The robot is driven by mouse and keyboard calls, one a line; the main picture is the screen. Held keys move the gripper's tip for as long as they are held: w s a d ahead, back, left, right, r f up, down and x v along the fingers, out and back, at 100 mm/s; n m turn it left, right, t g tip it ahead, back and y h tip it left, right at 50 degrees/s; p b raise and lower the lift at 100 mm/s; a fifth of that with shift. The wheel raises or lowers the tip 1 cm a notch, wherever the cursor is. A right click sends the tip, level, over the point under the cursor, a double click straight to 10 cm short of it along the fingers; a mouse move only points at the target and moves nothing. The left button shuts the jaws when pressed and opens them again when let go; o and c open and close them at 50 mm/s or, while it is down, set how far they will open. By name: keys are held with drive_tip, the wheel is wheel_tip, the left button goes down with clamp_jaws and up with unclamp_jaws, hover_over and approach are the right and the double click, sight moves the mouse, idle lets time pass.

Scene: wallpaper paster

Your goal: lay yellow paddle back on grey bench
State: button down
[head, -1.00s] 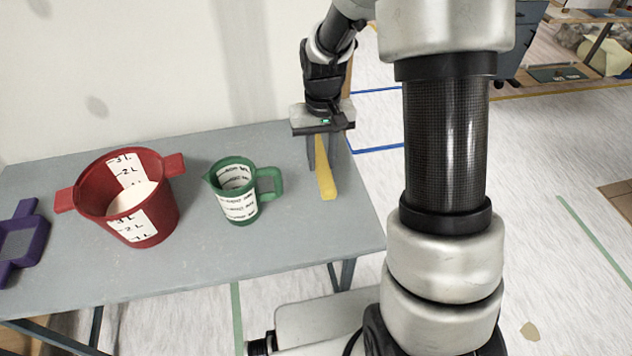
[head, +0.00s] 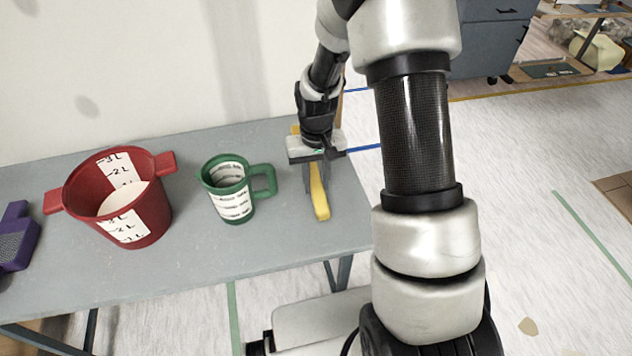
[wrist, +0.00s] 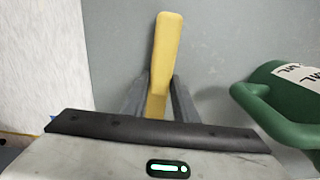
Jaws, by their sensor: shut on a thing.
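The yellow paddle (head: 319,198) is between the fingers of my gripper (head: 317,186), over the right end of the grey bench (head: 285,235). My gripper is shut on it. In the wrist view the paddle (wrist: 166,55) points away from my gripper (wrist: 158,95), with the grey bench top (wrist: 225,45) behind it. Its far part is largely hidden by my gripper in the head view, with a bit of yellow showing behind. I cannot tell whether the paddle touches the bench top.
A green measuring jug (head: 231,190) stands left of the paddle, its handle towards my gripper. A red bucket (head: 120,205) with pale contents stands farther left, and a purple object (head: 15,238) lies at the left edge. The bench front right is clear.

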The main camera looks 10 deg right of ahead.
drive_tip(key=c, duration=1.4)
unclamp_jaws()
